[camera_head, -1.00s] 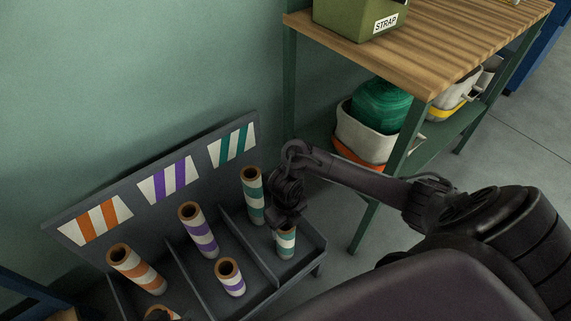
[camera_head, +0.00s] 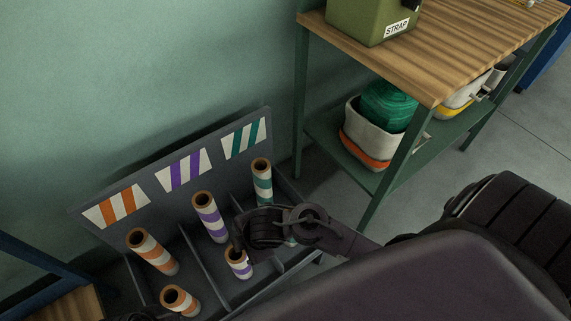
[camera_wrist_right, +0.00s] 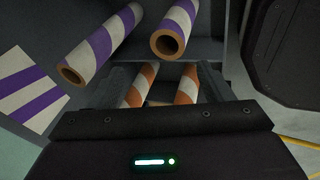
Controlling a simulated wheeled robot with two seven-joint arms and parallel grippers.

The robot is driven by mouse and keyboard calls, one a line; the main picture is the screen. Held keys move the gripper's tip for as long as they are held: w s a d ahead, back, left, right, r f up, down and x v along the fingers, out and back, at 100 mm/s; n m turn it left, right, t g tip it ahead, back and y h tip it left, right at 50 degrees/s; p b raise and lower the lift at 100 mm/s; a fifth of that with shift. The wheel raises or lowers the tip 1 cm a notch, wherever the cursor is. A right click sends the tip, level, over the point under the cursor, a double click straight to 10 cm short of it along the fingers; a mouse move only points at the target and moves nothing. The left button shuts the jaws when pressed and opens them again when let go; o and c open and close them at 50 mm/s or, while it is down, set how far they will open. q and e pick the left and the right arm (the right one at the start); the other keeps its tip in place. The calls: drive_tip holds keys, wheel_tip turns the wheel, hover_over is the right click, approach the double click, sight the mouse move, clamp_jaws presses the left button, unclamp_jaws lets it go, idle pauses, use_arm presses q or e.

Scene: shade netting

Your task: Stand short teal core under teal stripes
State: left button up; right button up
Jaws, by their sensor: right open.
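The short teal-striped core (camera_head: 291,242) stands in the rack's right-hand compartment, under the teal-striped panel (camera_head: 244,138). My right arm now hides most of it in the head view. The tall teal-striped core (camera_head: 263,184) stands behind it in the same compartment. My right gripper is over the middle compartment near the short purple core (camera_head: 239,265); its fingers are mostly hidden in the head view. In the right wrist view my right gripper (camera_wrist_right: 165,82) is open with nothing held between its fingers. My left gripper is not clearly in view.
The grey rack (camera_head: 90,216) has dividers and orange, purple and teal panels. A tall purple core (camera_head: 209,217), tall orange core (camera_head: 151,252) and short orange core (camera_head: 180,301) stand in it. A green-framed wooden bench (camera_head: 440,60) stands to the right.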

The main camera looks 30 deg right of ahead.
drive_tip(key=s+d+r+m+g+h, duration=0.1)
drive_tip(key=s+d+m, duration=0.5)
drive_tip(key=m, duration=0.7)
drive_tip(key=shift+s+d+m+g, duration=0.25)
drive_tip(key=shift+s+m+g, duration=0.2)
drive_tip(key=shift+s, duration=0.75)
